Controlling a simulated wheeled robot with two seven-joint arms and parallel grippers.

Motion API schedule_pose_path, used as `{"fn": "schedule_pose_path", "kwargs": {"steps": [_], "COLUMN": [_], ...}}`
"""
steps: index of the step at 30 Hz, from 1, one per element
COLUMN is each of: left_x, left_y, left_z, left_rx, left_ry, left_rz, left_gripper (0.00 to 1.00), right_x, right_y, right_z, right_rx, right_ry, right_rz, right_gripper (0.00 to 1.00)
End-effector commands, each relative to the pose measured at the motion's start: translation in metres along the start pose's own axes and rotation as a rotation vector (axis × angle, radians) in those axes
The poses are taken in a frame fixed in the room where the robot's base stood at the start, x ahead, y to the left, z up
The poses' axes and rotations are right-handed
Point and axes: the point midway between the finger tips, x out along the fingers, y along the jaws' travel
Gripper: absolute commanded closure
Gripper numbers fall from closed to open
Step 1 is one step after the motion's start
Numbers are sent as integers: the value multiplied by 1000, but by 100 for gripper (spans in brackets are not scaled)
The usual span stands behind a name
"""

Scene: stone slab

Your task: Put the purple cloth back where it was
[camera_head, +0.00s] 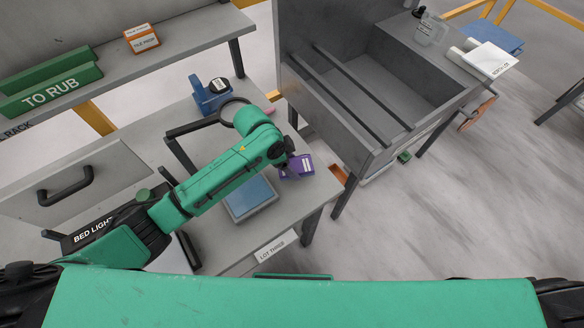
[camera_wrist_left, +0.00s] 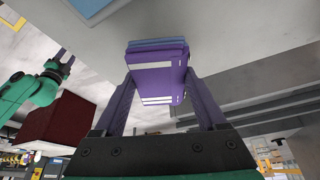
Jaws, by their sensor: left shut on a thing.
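The purple cloth (camera_head: 297,167) is a folded, thick block with white stripes. My left gripper (camera_head: 286,158) is shut on it above the table, close to the table's right edge. In the left wrist view the purple cloth (camera_wrist_left: 157,80) sits between the two fingers (camera_wrist_left: 157,95), with a blue layer along its far edge. I cannot tell whether it touches the table. A flat blue pad (camera_head: 250,197) lies on the table just left of the cloth. My right gripper does not show in the head view; a green arm with a small dark end stands at the left of the wrist view.
The grey table (camera_head: 222,254) has a "LOT THREE" label on its front edge. A blue stand (camera_head: 210,95) and a round ring are behind my arm. A stone sink (camera_head: 385,85) stands to the right across a gap. A shelf (camera_head: 190,42) overhangs the back left.

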Motion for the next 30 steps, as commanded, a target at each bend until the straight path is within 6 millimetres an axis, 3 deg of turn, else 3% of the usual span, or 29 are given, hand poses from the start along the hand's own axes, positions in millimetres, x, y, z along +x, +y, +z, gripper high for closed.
{"fn": "schedule_pose_path", "kwargs": {"steps": [6, 15, 16, 18, 26, 30], "left_x": [32, 36, 36, 36, 34, 23], "left_y": [1, 1, 1, 1, 1, 0], "left_z": [14, 15, 15, 15, 14, 14], "left_rx": [0, 0, 0, 0, 0, 1], "left_ry": [-2, -1, -1, -1, 0, 0], "left_rz": [1, 1, 1, 1, 1, 0], "left_gripper": [78, 78, 22, 0, 0, 0], "right_x": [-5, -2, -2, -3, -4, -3], "right_y": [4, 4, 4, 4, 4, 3], "right_z": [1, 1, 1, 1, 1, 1], "right_rx": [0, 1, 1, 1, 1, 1], "right_ry": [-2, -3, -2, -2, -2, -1], "right_rz": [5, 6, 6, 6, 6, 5], "right_gripper": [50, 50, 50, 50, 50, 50]}}
